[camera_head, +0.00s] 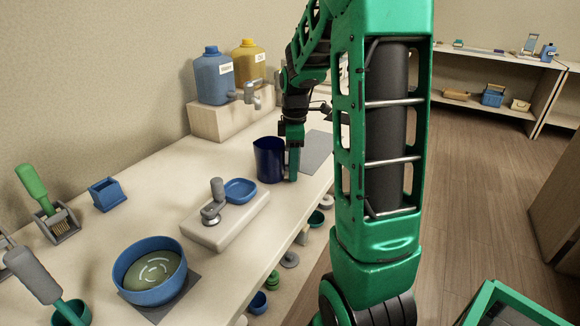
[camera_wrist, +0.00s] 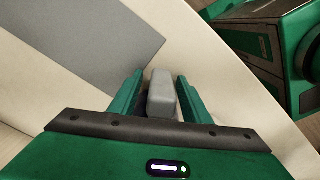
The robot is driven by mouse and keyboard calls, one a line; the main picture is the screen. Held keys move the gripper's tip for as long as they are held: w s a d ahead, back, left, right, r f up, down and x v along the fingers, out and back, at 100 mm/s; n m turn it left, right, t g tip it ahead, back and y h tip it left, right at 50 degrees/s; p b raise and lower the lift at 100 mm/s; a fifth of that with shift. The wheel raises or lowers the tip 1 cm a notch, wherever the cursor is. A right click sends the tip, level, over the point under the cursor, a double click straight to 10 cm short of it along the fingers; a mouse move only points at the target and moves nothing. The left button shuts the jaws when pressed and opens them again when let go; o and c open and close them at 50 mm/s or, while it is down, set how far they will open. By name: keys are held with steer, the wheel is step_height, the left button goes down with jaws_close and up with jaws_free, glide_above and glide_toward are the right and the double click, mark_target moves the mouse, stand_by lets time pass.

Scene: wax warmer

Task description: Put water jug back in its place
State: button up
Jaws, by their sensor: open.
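A dark blue jug (camera_head: 268,160), which I take for the water jug, stands upright on the pale counter, left of the grey mat (camera_head: 315,152). My gripper (camera_head: 293,168) points down at the jug's right side. In the wrist view my gripper (camera_wrist: 157,82) is open, with a grey block-like piece (camera_wrist: 161,94), apparently the jug's handle, between its two green fingers. The fingers are close beside it; whether they touch it I cannot tell. Most of the jug is hidden in the wrist view. The grey mat also shows there (camera_wrist: 80,40), bare.
Blue (camera_head: 213,78) and yellow (camera_head: 249,64) labelled containers with taps stand on a raised block behind the jug. A pale unit with a blue dish (camera_head: 240,191) is in front. A blue bowl (camera_head: 150,284) and brushes are nearer. The counter's right edge is close to my gripper.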

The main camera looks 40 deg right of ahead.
steer(key=shift+r, duration=0.2)
steer(key=shift+r, duration=3.75)
steer(key=shift+r, duration=0.1)
step_height(320, 180, up, 11)
steer(key=shift+s+f, duration=0.1)
steer(key=shift+f, duration=0.1)
steer(key=s+a+f+m, duration=0.4)
steer(key=s+f+m, duration=0.3)
steer(key=s, duration=0.5)
steer(key=s+a+f+m, duration=0.5)
steer(key=s+f+m, duration=0.3)
steer(key=s, duration=0.4)
steer(key=shift+a+f+m, duration=0.15)
steer(key=shift+a+m, duration=0.15)
steer(key=shift+m, duration=0.4)
